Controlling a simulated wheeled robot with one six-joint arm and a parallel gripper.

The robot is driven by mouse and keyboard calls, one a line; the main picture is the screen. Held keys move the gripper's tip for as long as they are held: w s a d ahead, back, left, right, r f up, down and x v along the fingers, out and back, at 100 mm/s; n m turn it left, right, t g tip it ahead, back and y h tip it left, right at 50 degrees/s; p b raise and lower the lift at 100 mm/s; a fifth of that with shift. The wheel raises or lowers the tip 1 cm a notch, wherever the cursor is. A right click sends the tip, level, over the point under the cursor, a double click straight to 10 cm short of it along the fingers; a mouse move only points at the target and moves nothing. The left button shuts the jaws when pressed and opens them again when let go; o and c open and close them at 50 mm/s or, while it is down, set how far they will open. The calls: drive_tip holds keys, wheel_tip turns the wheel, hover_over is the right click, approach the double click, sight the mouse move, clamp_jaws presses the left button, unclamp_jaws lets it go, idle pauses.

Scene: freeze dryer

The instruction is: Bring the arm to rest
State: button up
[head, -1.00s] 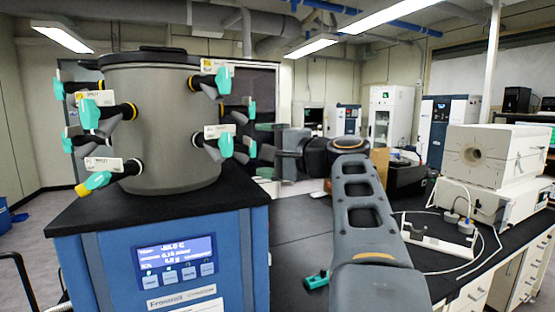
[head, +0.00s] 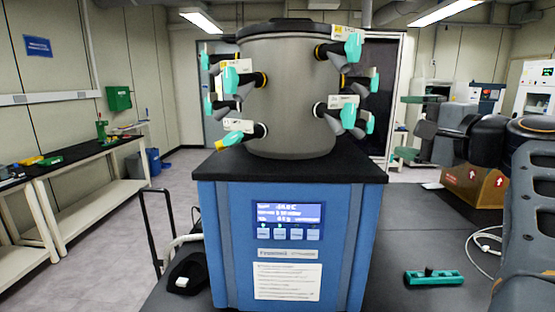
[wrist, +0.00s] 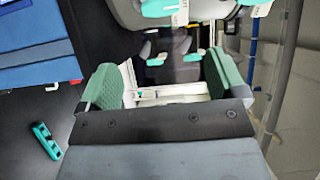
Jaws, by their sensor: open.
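My gripper (head: 408,127) is open and empty, with its two green-padded fingers spread apart. It is held in the air to the right of the freeze dryer's grey drum (head: 290,95). My dark arm comes in from the right edge of the head view. In the wrist view the fingers (wrist: 160,82) stand wide with nothing held between them. The freeze dryer's blue base (head: 335,250) has a lit display, and the drum carries several teal-handled valves with tags. Part of the blue base shows at the upper left of the wrist view (wrist: 35,55).
A small teal item (head: 434,278) lies on the dark bench right of the dryer; it also shows in the wrist view (wrist: 45,140). A cardboard box (head: 474,187) and a white cable (head: 484,240) are behind it. A side bench (head: 75,160) stands at the left wall.

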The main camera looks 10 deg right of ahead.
wheel_tip(320, 180, down, 25)
drive_tip(key=n+g+h, duration=0.3)
drive_tip(key=g+h, duration=0.1)
drive_tip(key=g, duration=0.4)
drive_tip(key=s+a+f+n+g, duration=0.2)
drive_tip(key=s+a+f+n, duration=0.2)
drive_tip(key=a+f, duration=0.3)
drive_tip(key=s+a+f+n+g+h, duration=0.1)
drive_tip(key=s+a+f+n+g, duration=0.2)
drive_tip(key=a+f+n, duration=0.4)
drive_tip(key=shift+s+a+f+h, duration=0.3)
drive_tip(key=shift+s+a+f, duration=0.3)
drive_tip(key=shift+s, duration=0.3)
